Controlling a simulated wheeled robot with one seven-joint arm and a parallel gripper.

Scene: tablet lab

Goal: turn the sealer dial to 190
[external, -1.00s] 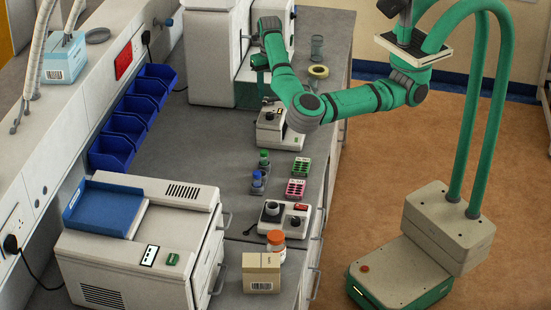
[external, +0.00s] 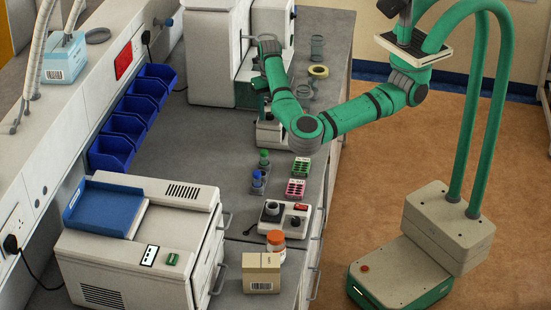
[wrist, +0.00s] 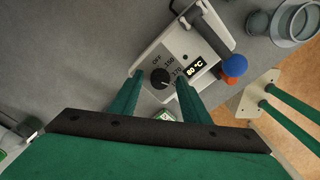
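The sealer (wrist: 215,62) is a pale box with a black round dial (wrist: 160,78) marked OFF, 150 and 170. Its small display (wrist: 195,67) reads 80 °C. I cannot read where the dial's pointer stands. My gripper (wrist: 158,83) is open, its two green fingers apart on either side of the dial in the wrist view. I cannot tell whether they touch it. In the external view my gripper (external: 262,108) points down over the sealer (external: 270,140), which is partly hidden by my arm.
Glass jars (wrist: 298,20) stand beyond the sealer, near a tape roll (external: 318,72). A blue and red round thing (wrist: 234,67) is right of the display. Tube racks (external: 301,167) and another device with a knob (external: 285,217) stand nearer on the bench (external: 210,150).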

